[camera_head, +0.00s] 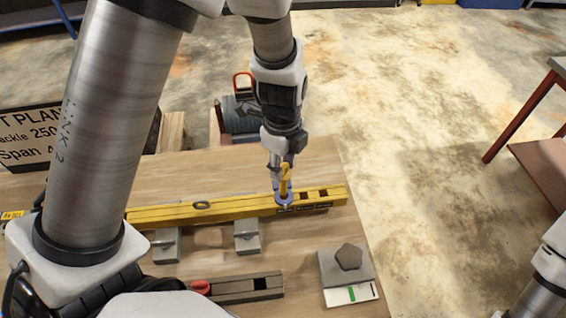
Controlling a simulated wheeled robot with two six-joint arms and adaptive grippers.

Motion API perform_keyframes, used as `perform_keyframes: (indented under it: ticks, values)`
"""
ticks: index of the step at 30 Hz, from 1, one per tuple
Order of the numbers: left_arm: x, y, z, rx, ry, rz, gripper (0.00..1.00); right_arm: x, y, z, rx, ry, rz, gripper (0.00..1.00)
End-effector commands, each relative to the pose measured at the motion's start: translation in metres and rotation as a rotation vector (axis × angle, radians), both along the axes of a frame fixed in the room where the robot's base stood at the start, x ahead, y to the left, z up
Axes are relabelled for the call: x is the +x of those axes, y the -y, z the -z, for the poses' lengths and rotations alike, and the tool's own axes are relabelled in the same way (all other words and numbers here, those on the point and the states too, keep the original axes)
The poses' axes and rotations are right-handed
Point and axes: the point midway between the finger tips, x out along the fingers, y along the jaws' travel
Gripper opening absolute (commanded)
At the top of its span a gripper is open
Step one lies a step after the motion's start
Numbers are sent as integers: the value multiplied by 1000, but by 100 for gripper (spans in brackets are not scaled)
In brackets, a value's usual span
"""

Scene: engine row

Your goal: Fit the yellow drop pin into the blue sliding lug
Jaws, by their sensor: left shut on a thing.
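The yellow drop pin (285,179) is held upright in my left gripper (281,172), which is shut on it and points down. The blue sliding lug (284,199) sits on the yellow beam (235,208), toward its right end. The pin's lower end is at the lug in the picture. I cannot tell whether it is inside the lug or just above it, as the gripper and pin cover part of the lug. My right gripper is not in view; only part of that arm shows at the lower right edge.
The beam lies across the wooden table (312,160), with dark slots near its right end. Two grey blocks (247,236) stand in front of it. A dark slotted bar (250,288) and a grey plate (331,268) with a dark stone (349,256) lie nearer.

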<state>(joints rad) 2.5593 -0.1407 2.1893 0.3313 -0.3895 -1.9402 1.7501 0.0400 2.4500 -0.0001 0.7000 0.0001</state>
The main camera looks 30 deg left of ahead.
Motion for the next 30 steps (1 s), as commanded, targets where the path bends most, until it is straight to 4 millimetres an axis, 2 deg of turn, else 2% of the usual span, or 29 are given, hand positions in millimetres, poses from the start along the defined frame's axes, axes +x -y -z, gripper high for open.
perform_keyframes:
  ticks: [30]
  values:
    - [0, 1, 0, 0, 0, 0, 0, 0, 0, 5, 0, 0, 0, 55]
